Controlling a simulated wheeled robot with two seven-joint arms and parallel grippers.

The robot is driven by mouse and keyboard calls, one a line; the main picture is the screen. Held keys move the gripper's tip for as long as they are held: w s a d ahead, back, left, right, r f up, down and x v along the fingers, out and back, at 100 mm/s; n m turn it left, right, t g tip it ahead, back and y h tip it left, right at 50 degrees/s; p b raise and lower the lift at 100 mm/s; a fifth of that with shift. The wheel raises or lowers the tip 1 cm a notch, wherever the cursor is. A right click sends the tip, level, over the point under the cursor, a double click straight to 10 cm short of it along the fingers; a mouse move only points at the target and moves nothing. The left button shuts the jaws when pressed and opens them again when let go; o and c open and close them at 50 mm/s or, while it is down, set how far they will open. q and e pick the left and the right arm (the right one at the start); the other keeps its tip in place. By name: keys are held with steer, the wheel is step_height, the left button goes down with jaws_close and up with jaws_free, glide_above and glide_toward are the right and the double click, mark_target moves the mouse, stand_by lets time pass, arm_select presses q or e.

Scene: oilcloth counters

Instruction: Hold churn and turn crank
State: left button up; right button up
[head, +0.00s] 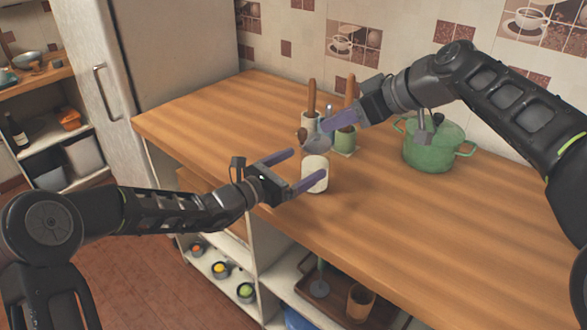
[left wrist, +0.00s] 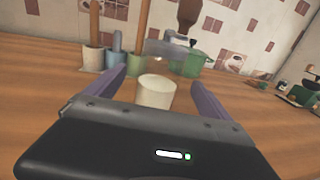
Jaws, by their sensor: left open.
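The churn (head: 316,168) stands upright on the wooden counter near its front edge, with a pale cylindrical body and a greyish upper part. It also shows in the left wrist view (left wrist: 156,92), where its upper part looks see-through. A brown knob, likely the crank's handle (left wrist: 188,12), stands above it. My left gripper (head: 298,168) is open, its purple fingers at either side of the churn's body; contact cannot be judged. My right gripper (head: 328,124) hangs just above and right of the churn's top. Only one of its fingers shows clearly, so its opening is unclear.
Behind the churn stand pots with upright wooden handles (head: 312,98). A green lidded pot (head: 440,155) sits to the right, beneath my right arm. The counter (head: 420,225) is clear at front right. Shelves below hold small bowls and a tray.

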mark_target(317, 157)
arm_select(q)
steer(key=shift+x, duration=2.8)
steer(key=shift+c, duration=0.3)
jaws_close()
steer(key=shift+o, duration=0.3)
jaws_free()
steer(key=shift+s+a, duration=0.15)
steer(key=v, duration=1.1)
steer(key=shift+s+a, duration=0.25)
steer(key=shift+s, duration=0.05)
